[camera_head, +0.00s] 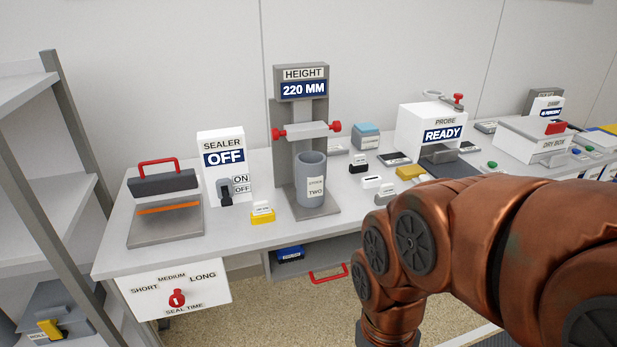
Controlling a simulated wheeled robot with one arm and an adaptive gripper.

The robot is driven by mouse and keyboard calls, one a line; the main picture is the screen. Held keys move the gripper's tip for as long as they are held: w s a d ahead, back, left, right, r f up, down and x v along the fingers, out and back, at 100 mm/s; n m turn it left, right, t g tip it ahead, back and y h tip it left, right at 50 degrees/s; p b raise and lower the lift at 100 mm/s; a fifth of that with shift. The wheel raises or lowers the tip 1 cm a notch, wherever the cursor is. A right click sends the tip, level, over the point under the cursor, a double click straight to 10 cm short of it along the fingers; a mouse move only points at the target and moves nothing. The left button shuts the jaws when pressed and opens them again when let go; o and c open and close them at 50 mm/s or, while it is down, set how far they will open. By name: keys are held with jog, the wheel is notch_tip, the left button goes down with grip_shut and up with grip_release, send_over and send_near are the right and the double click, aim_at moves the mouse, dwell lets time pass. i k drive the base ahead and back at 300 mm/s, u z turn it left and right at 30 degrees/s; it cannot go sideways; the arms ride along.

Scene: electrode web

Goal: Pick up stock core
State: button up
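A grey hollow cylinder (311,181) with a pale label that seems to read "STOCK TWO" stands upright on the base plate of the height gauge (301,83). It looks like the stock core. Its open top faces up, below the gauge's crossbar with red knobs. The gauge display reads 220 MM. My copper-coloured arm enters from the right and bends down past the bottom edge in front of the bench. My gripper is out of the frame, so its fingers are hidden.
The sealer (225,167) reads OFF, with its red-handled press (165,180) at the left. A yellow-and-white block (262,213) sits left of the cylinder. Small blocks and the READY probe box (428,128) lie right. An open drawer (318,262) hangs below; shelving (40,190) stands left.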

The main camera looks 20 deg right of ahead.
aim_at(311, 179)
jog(key=z, duration=2)
jog(key=i, duration=1.4)
jog(key=u, duration=3.45)
jog(key=i, duration=0.4)
jog(key=z, duration=0.05)
